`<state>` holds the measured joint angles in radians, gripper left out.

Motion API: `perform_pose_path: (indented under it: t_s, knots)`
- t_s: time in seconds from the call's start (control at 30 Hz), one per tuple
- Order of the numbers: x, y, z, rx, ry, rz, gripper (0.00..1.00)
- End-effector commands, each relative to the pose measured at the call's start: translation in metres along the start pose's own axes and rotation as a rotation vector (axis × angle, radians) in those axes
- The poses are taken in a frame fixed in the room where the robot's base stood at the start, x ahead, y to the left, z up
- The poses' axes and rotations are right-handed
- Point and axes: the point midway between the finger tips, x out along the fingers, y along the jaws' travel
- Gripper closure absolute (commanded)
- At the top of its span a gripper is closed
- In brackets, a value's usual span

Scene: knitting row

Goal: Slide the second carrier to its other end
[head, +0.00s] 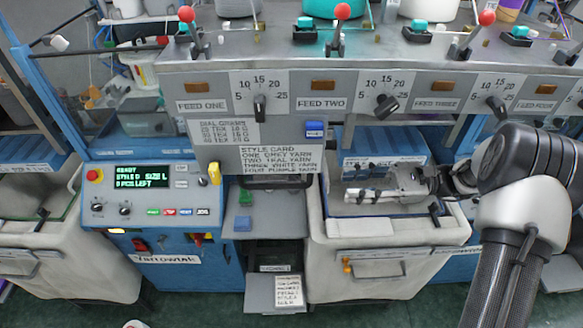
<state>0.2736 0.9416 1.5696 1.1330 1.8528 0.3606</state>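My gripper (352,195) reaches in from the right and points left, inside the opening below the dial panel. Its pale fingertips are small and partly merge with the grey parts around them, so I cannot tell whether they are apart or closed on something. Just behind it is a blue unit (405,147) with a pale strip (385,161) bearing small marks and several small parts under it. I cannot make out which part is the second carrier, nor where it stands along its travel. My gripper and wrist hide part of this area.
The dial panel (355,79) with its feed dials overhangs the opening. Red-ball levers (342,12) stand on top. A control box (150,200) with a lit green screen is at left. A style card (280,161) hangs in the middle. A pale bin front (400,262) lies below my gripper.

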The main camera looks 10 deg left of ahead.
Motion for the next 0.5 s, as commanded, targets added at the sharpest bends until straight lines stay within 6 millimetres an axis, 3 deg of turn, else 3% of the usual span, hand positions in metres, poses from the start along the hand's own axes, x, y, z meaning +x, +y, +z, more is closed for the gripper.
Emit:
perform_pose_path:
  t_s: [0.23,0.5]
  knots:
    - [0.018,-0.002,-0.001,0.009,-0.017,-0.008,0.67]
    - [0.075,-0.002,0.000,0.008,-0.017,-0.005,0.67]
